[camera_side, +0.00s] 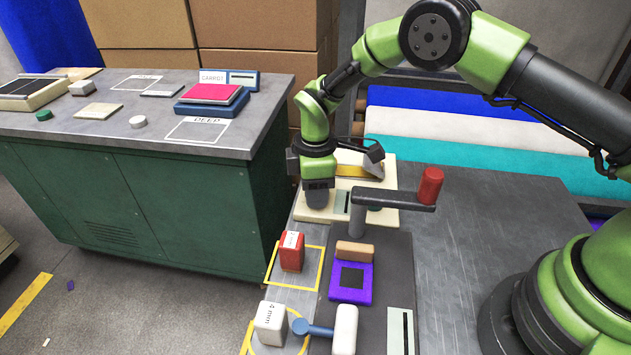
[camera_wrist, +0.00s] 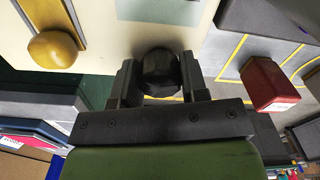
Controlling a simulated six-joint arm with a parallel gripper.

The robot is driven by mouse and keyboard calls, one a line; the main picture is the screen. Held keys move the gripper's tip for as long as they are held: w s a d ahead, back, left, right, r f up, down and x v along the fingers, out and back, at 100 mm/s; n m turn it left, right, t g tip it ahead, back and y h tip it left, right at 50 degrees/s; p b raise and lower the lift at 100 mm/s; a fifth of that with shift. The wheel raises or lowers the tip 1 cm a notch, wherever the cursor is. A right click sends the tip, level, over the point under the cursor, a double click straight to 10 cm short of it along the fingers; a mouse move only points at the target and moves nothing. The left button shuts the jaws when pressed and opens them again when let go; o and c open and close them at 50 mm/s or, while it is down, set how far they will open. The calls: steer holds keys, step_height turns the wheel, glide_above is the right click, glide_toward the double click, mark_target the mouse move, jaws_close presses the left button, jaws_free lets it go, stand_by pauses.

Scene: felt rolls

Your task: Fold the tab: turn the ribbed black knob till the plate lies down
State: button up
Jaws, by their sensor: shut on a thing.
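The ribbed black knob (camera_wrist: 160,72) sits between the two fingers of my gripper (camera_wrist: 158,82) in the wrist view, and the gripper is shut on it. In the side view my gripper (camera_side: 319,194) points down at the near left part of a cream board (camera_side: 385,200) and hides the knob. A mustard-yellow strip (camera_side: 350,171) lies on the board beyond the gripper. The wrist view shows a yellow piece with a rounded end (camera_wrist: 52,50) left of the knob. I cannot tell clearly how far the plate is tilted.
A grey post with a crank arm and red handle (camera_side: 430,186) stands close right of the gripper. A red block (camera_side: 291,252), a purple pad (camera_side: 350,283) and white blocks stand nearer the camera. A green cabinet (camera_side: 120,195) is at left. The grey tabletop at right is clear.

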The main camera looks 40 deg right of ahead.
steer(key=m, duration=0.5)
steer(key=shift+f, duration=0.15)
steer(key=o, duration=0.9)
steer(key=shift+o, duration=0.2)
steer(key=shift+r, duration=2.6)
